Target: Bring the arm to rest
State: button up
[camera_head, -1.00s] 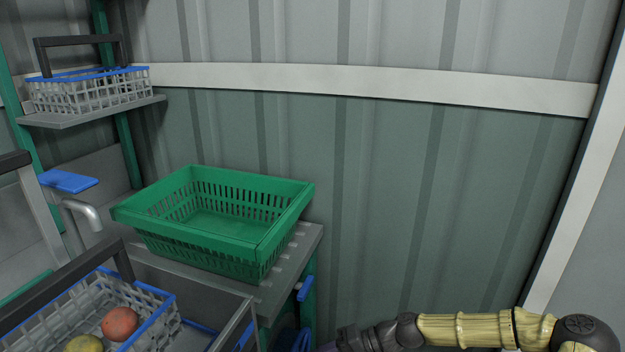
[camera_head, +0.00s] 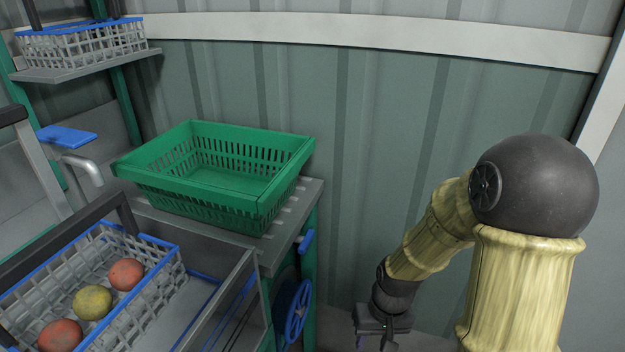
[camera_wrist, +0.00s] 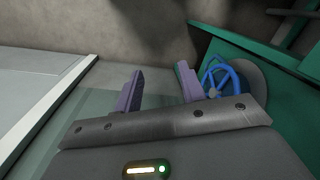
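My gripper shows in the wrist view (camera_wrist: 158,92), with its two purple fingers well apart and nothing between them. In the head view my arm is bent at the right, with the dark gripper end (camera_head: 383,325) pointing down in front of the corrugated wall. The fingertips are hard to make out there. The gripper is to the right of the grey bench and touches nothing that I can see.
An empty green crate (camera_head: 152,178) stands on the grey bench (camera_head: 290,213). Another basket (camera_head: 90,45) sits on the upper shelf. A blue handwheel (camera_head: 298,312) is beside my gripper. Wall space above is clear.

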notch_tip(320, 180, up, 39)
jog(key=s+d+m+t+h+p, duration=0.1)
jog(key=s+d+t+p, duration=0.1)
jog(key=p, duration=2.9)
jog(key=shift+s+d+t, duration=0.2)
jog(key=shift+t, duration=0.3)
